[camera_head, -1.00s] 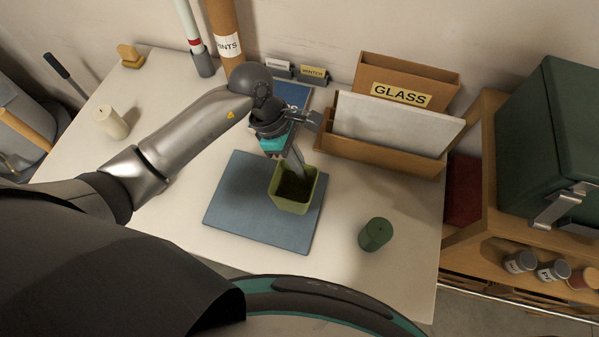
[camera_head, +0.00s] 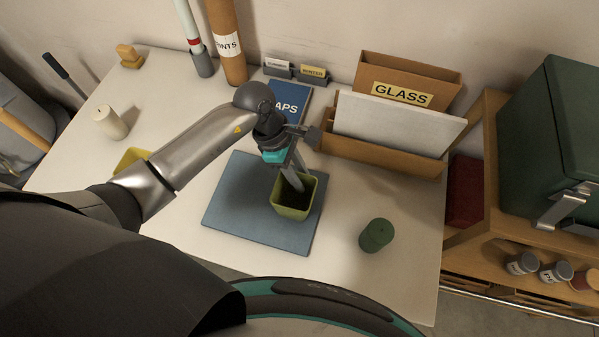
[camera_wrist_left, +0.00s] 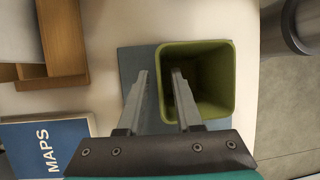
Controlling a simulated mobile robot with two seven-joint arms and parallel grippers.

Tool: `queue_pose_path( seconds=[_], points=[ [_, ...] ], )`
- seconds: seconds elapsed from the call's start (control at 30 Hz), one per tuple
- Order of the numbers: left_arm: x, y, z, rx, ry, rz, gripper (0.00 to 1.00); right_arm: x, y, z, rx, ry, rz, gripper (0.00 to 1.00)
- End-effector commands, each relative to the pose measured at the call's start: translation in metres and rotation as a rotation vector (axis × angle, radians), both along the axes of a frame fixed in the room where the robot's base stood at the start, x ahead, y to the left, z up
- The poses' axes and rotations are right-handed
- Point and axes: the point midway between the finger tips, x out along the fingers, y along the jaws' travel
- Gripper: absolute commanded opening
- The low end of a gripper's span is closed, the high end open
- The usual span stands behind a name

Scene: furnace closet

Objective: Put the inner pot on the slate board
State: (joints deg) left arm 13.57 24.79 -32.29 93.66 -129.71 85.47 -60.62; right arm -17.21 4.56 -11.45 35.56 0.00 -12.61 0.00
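The inner pot (camera_head: 294,200) is a square, olive-green, hollow pot. It stands upright on the blue-grey slate board (camera_head: 235,205), toward its right side. My left gripper (camera_head: 294,180) is over the pot's rim. In the left wrist view the left gripper (camera_wrist_left: 161,75) has one finger inside the pot (camera_wrist_left: 222,85) and one outside, with the wall between them. A gap shows between the fingers and the wall, so it looks open. The slate board (camera_wrist_left: 130,62) shows beside the pot there. My right gripper is in neither view.
A green cylinder (camera_head: 376,235) stands right of the board. A yellow-green thing (camera_head: 130,158) is partly hidden by my left arm. A blue MAPS book (camera_head: 290,97) and a wooden GLASS rack (camera_head: 385,158) are behind. A cream candle (camera_head: 111,122) is at left.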

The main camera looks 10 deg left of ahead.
Motion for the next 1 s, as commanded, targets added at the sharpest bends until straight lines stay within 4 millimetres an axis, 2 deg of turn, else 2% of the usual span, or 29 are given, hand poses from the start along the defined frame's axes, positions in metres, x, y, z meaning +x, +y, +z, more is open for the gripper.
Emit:
queue_pose_path(
  seconds=[0.23,0.37,0.8,1.0],
  points=[
    [0.0,0.0,0.001,-0.001,0.0,0.0,0.34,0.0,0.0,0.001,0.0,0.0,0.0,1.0],
    [0.001,0.001,0.008,0.0,-0.002,0.0,0.34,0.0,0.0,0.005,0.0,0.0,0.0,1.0],
    [0.01,0.037,0.09,0.003,-0.004,-0.001,0.34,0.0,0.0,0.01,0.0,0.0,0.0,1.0],
    [0.012,0.044,0.11,0.0,0.0,0.0,0.34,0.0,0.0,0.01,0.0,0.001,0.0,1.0]
  ],
)
